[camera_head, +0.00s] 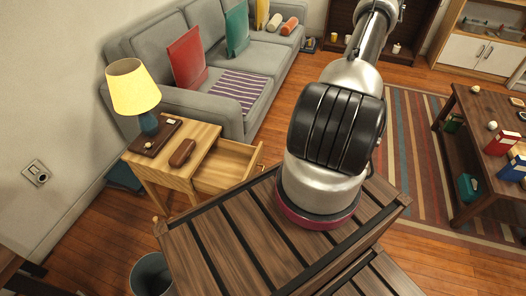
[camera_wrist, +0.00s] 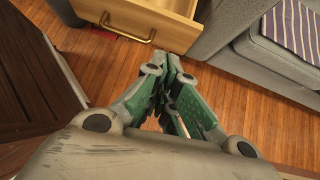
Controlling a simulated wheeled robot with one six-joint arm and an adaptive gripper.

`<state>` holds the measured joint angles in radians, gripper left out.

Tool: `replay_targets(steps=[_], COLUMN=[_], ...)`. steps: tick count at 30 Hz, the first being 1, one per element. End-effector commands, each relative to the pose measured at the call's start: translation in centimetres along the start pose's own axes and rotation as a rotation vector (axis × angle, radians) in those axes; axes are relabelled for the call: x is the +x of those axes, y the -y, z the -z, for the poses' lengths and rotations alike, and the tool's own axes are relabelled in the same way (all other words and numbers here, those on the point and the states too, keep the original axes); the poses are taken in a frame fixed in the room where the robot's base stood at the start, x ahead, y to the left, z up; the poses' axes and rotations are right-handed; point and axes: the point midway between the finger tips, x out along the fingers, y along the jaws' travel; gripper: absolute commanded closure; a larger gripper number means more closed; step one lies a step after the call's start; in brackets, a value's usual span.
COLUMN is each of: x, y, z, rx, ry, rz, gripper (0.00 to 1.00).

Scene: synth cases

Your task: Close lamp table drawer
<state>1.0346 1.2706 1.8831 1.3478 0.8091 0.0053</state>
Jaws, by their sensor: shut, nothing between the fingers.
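The lamp table (camera_head: 172,170) is light wood and stands left of centre in the head view, beside the grey sofa. Its drawer (camera_head: 226,166) is pulled out to the right and its inside looks empty. In the wrist view the open drawer (camera_wrist: 140,20) is at the top, with a bronze handle (camera_wrist: 127,29) on its front. My gripper (camera_wrist: 172,62) has green fingers that are shut together with nothing between them. In the picture its tips are just below and right of the handle; I cannot tell the exact gap. The head view hides my gripper behind my arm.
A yellow-shaded lamp (camera_head: 134,92), a dark tray and a brown case (camera_head: 182,153) are on the table top. The grey sofa (camera_head: 215,118) stands close behind the drawer. A bin (camera_head: 153,273) is at the lower left. Bare wood floor (camera_wrist: 245,115) lies below the gripper.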

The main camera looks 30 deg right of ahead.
Motion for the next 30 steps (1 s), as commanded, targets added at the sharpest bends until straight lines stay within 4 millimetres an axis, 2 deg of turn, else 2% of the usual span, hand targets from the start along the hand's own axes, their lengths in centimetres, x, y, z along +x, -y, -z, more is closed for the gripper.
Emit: replay_targets(steps=[1, 3, 8, 11, 21, 30], x=[0.0, 0.2, 1.5, 3.1, 10.2, 12.8], y=[1.3, 2.2, 2.5, 2.6, 3.1, 3.5], z=[0.1, 0.1, 0.3, 0.3, 0.5, -2.0], rx=[0.018, 0.042, 0.056, 0.055, 0.053, 0.052], ry=[-0.009, -0.017, -0.027, -0.026, -0.026, -0.026], rz=[0.036, 0.068, 0.079, 0.076, 0.076, 0.078], gripper=[1.0, 1.0, 1.0, 1.0, 1.0, 1.0])
